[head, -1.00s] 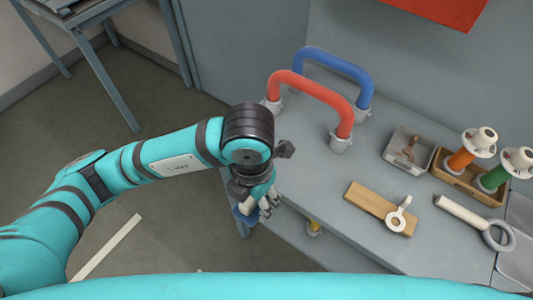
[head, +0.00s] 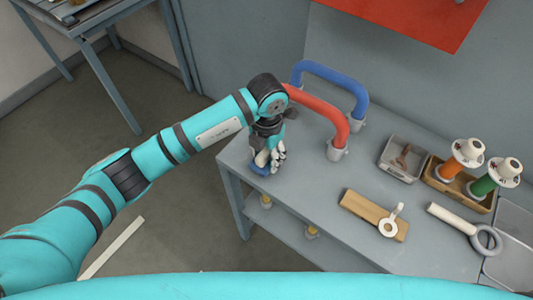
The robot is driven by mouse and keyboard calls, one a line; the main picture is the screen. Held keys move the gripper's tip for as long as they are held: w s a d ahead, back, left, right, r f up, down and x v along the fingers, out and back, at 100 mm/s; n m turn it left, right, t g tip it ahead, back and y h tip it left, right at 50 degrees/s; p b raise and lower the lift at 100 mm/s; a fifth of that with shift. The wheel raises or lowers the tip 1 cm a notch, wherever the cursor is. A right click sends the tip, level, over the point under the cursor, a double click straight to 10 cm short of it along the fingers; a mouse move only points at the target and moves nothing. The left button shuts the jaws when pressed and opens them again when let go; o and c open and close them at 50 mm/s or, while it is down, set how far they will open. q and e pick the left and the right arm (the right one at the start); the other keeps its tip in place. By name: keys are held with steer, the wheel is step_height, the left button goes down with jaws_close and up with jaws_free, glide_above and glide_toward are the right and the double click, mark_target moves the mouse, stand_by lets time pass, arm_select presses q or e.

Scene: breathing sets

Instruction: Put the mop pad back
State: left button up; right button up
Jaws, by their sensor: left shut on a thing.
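My left gripper (head: 268,160) is shut on the mop pad (head: 260,169), of which only a small blue piece shows below the fingers. The rest of the pad is hidden by the gripper. The gripper is over the left end of the grey bench (head: 330,220), close to its left edge. I cannot tell whether the pad touches the bench top. My right gripper is not in view.
A red hose arch (head: 322,104) and a blue one (head: 335,75) stand just right of the gripper. The bench's front left is clear.

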arm_select(q)
steer(key=shift+f, duration=0.55)
steer(key=shift+f, duration=0.2)
steer(key=o, duration=1)
steer(key=shift+r, duration=0.15)
